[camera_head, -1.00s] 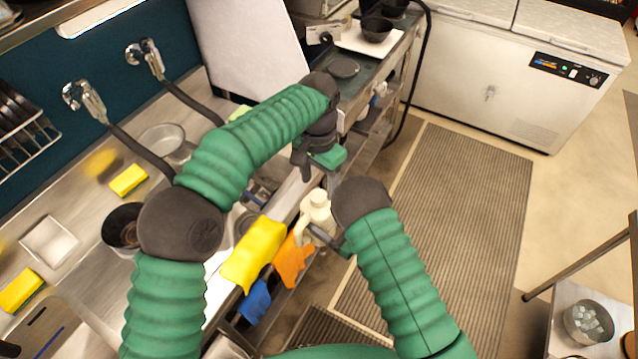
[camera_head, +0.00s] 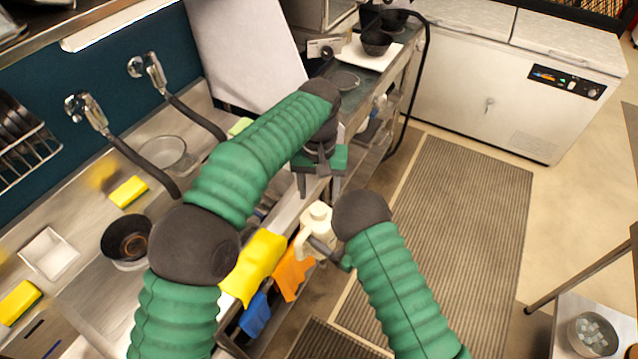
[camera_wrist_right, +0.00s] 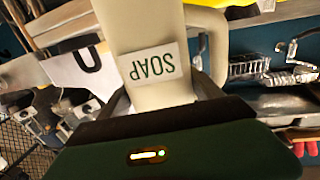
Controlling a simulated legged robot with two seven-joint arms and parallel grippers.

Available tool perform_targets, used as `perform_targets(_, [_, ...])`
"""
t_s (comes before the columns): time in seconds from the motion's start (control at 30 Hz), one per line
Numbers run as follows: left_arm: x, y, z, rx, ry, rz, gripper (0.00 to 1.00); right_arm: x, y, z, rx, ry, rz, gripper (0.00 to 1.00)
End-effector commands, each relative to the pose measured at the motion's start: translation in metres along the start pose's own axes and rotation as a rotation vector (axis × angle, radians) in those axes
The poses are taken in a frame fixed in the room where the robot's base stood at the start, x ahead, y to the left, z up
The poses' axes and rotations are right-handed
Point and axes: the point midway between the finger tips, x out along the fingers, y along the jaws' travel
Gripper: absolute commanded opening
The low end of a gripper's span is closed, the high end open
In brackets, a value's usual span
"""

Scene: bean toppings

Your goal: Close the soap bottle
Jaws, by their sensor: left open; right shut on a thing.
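The cream soap bottle (camera_head: 316,226) is held up in front of the sink counter, near my right arm. In the right wrist view its body (camera_wrist_right: 150,35) fills the middle, with an upside-down "SOAP" label. My right gripper (camera_wrist_right: 162,98) is shut on the bottle; in the head view it is mostly hidden behind my right wrist. The bottle's top shows, but I cannot tell whether a lid is open or shut. My left gripper (camera_head: 320,185) is open, pointing down, just above and behind the bottle, apart from it. Nothing shows between its fingers.
The steel counter holds yellow sponges (camera_head: 128,192) and a dark pot (camera_head: 126,240). A ribbed floor mat (camera_head: 465,200) lies to the right, with free room above it.

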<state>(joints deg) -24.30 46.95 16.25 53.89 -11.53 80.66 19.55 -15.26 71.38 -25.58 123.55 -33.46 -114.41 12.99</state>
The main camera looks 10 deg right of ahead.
Motion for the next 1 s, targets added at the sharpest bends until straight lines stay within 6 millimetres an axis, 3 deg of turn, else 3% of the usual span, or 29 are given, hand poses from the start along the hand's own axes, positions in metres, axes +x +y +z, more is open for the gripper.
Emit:
perform_targets(0.3, [0.052, -0.001, 0.0, 0.0, -0.003, -0.001, 0.55, 0.0, 0.0, -0.001, -0.001, 0.004, 0.0, 0.0])
perform_targets(0.7, [0.061, 0.0, 0.0, 0.001, 0.0, 0.0, 0.55, 0.0, 0.0, -0.002, -0.001, 0.004, 0.0, 0.0])
perform_targets(1.0, [0.061, 0.0, 0.0, 0.001, 0.0, 0.0, 0.16, 0.0, 0.0, -0.001, -0.001, 0.004, 0.0, 0.0])
